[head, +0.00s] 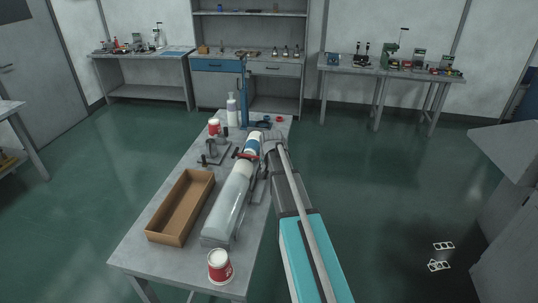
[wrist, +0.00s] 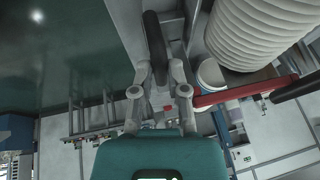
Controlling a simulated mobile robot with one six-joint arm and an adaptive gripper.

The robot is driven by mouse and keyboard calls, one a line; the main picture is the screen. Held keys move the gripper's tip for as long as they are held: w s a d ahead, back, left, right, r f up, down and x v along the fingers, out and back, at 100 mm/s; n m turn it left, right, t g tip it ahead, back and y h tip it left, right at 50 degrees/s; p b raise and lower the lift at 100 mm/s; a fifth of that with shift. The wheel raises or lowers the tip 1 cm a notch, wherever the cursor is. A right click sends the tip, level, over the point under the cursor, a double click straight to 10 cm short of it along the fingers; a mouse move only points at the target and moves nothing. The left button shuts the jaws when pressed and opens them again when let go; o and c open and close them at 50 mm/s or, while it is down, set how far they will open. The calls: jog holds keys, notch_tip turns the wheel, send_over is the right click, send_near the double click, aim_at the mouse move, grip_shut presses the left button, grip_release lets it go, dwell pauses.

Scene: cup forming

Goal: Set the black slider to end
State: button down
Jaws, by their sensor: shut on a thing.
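In the wrist view, the black slider (wrist: 153,36) shows as a dark rounded bar between the two grey fingers of my gripper (wrist: 158,72). The fingers are shut on it. In the head view, my gripper (head: 268,142) is at the far right side of the cup-forming machine (head: 229,205), past its long clear-grey cover. The slider is hidden there behind my gripper and arm, so how far along its travel it stands cannot be told.
A white ribbed stack of cups (wrist: 262,32) and a red lever (wrist: 232,94) are close right of my gripper. The bench (head: 150,250) also bears an open brown box (head: 167,228), red-and-white tubs (head: 219,268) and a white bottle (head: 232,110).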

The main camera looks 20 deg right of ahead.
jog(key=s+a, duration=0.1)
jog(key=s, duration=0.1)
jog(key=s+a, duration=0.2)
jog(key=s, duration=0.1)
jog(key=s+a, duration=0.2)
jog(key=shift+s+a, duration=0.2)
jog(key=shift+s, duration=0.1)
jog(key=c, duration=0.6)
grip_release()
jog(key=shift+c, duration=0.2)
jog(key=shift+s, duration=0.1)
